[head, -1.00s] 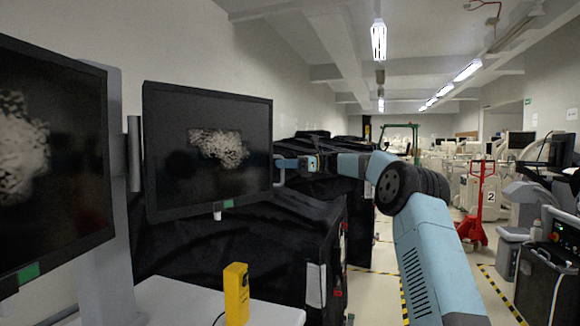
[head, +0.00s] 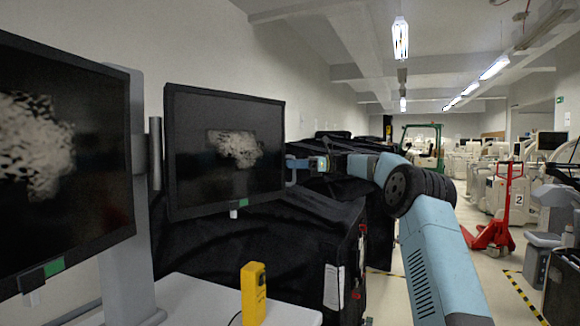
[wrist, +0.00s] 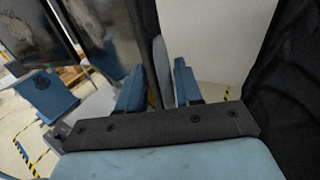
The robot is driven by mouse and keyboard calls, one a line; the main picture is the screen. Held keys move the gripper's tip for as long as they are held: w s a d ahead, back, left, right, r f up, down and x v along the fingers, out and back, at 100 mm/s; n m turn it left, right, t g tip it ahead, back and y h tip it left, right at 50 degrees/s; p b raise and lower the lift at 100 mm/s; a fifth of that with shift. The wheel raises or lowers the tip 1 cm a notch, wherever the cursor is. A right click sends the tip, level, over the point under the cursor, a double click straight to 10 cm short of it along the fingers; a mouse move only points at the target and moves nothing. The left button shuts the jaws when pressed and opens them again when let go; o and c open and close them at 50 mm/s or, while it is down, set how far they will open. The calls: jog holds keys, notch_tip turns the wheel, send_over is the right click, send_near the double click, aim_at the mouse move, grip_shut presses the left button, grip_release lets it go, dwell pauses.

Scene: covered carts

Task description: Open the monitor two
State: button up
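Two dark monitors show in the head view: one (head: 75,205) at the far left, cut by the frame edge, and one (head: 205,188) to its right. No number shows on either. My gripper (head: 294,168) is at the right edge of the second monitor, where a small grey handle-like part sticks out. In the wrist view, my two blue fingers (wrist: 158,88) stand apart. A slim grey part (wrist: 162,62) shows between them, beside the dark monitor panel (wrist: 108,38). I cannot tell whether the fingers touch it.
A white table top (head: 190,300) holds a yellow device (head: 253,293). Black covered carts (head: 310,235) stand behind and right of the second monitor, close to my arm. A red pallet jack (head: 492,232) stands at the right. The floor beside my arm is clear.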

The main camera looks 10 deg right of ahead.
jog(key=shift+w+d, duration=0.1)
jog(key=shift+d, duration=0.05)
jog(key=d, duration=1.3)
jog(key=shift+s+d, duration=0.2)
jog(key=shift+d, duration=0.1)
jog(key=shift+f, duration=0.1)
